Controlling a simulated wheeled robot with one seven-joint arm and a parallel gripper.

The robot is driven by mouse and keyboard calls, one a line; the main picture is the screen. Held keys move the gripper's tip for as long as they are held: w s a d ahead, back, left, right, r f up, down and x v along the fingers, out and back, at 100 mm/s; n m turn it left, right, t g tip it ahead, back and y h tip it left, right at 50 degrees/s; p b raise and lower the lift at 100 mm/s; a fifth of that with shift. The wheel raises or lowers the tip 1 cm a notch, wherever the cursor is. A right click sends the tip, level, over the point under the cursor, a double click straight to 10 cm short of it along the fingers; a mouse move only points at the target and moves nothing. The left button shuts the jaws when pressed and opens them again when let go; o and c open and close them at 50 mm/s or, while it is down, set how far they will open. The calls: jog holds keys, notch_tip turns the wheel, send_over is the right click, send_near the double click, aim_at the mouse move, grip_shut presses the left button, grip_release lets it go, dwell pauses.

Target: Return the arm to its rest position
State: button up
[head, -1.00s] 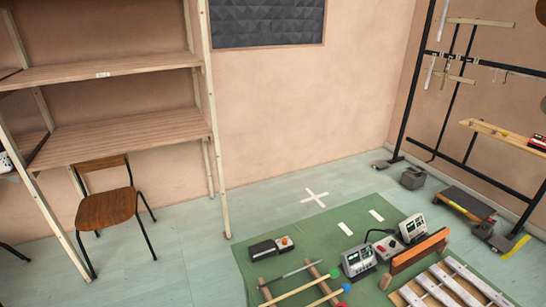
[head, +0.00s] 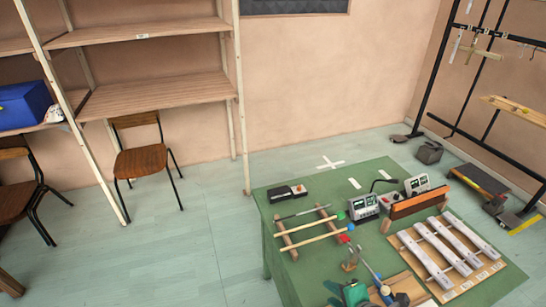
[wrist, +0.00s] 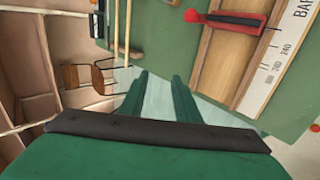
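My gripper (wrist: 161,92) shows in the wrist view as two teal fingers standing apart, with pale floor visible between them and nothing held. A green cover and a dark strip fill the bottom of that view. The green table (head: 300,183) stands below centre right in the head view. Its top also shows in the wrist view (wrist: 152,35), beyond the fingertips. A teal part shows at the table's near edge in the head view; I cannot tell whether it is my gripper. I see no contact between the fingers and the table.
The table holds sticks on rails, small meters (head: 363,207), an orange-brown bar (head: 419,203) and metal bars on a board (head: 455,243). Wooden shelves (head: 150,97) and chairs (head: 141,160) stand left. A black rack (head: 455,75) stands right. Floor left of the table is clear.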

jog(key=s+a+f+m+t+h, duration=0.3)
jog(key=s+a+f+m, duration=0.75)
jog(key=m, duration=0.45)
jog(key=s+a+r+m+t, duration=0.2)
jog(key=s+r+m, duration=0.1)
jog(key=s, duration=0.5)
jog(key=s+a+r+m+t, duration=0.2)
jog(key=s+a+r+m, duration=0.1)
jog(key=s, duration=0.5)
notch_tip(320, 180, up, 2)
jog(key=shift+a+m, duration=0.35)
jog(key=shift+m, duration=0.15)
jog(key=shift+o, duration=0.3)
